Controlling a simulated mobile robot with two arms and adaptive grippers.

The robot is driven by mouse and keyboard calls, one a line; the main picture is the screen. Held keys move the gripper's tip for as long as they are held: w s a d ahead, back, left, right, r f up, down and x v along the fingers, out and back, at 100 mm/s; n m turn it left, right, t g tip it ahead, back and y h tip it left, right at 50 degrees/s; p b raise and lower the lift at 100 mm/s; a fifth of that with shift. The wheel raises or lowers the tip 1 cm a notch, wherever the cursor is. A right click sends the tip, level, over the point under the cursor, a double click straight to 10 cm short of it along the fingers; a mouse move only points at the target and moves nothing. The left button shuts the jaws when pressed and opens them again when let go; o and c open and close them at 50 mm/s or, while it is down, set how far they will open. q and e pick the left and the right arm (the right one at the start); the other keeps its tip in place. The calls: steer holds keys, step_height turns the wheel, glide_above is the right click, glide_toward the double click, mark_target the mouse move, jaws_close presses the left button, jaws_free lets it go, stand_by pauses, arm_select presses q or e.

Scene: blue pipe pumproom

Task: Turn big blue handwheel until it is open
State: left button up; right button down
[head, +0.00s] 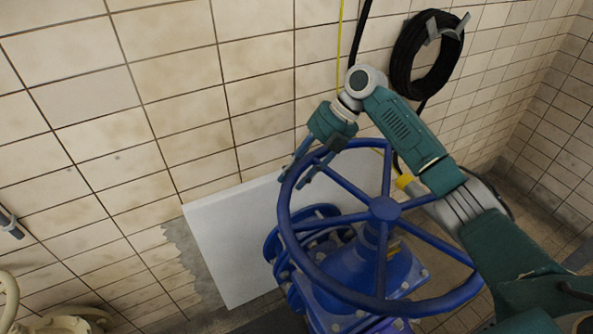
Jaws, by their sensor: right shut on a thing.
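The big blue handwheel (385,208) fills the lower middle of the head view. It has a round rim, a central hub and several spokes, and sits on a blue valve body (370,270). My right arm reaches in from the lower right and bends over the wheel. My right gripper (303,168) is shut on the wheel's rim at its upper left, with a finger on either side. My left gripper is not in view. How far the valve is open cannot be told from the wheel.
A tiled wall (150,90) stands behind the wheel, with a white panel (225,240) leaning against it. A coiled black hose (402,62) hangs at the upper right. Cream pipework (60,322) is at the lower left. A yellow part (407,184) shows behind my right arm.

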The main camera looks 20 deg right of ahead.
steer(key=shift+s+a+f, duration=0.1)
steer(key=shift+s+f, duration=0.1)
steer(key=shift+f, duration=0.1)
steer(key=c, duration=1.6)
jaws_free()
steer(key=o, duration=0.4)
steer(key=shift+w+a+r, duration=0.1)
steer(key=shift+r, duration=0.1)
steer(key=v, duration=1.1)
steer(key=shift+w+d+r, duration=0.1)
steer(key=shift+d+r, duration=0.15)
steer(key=shift+r, duration=0.1)
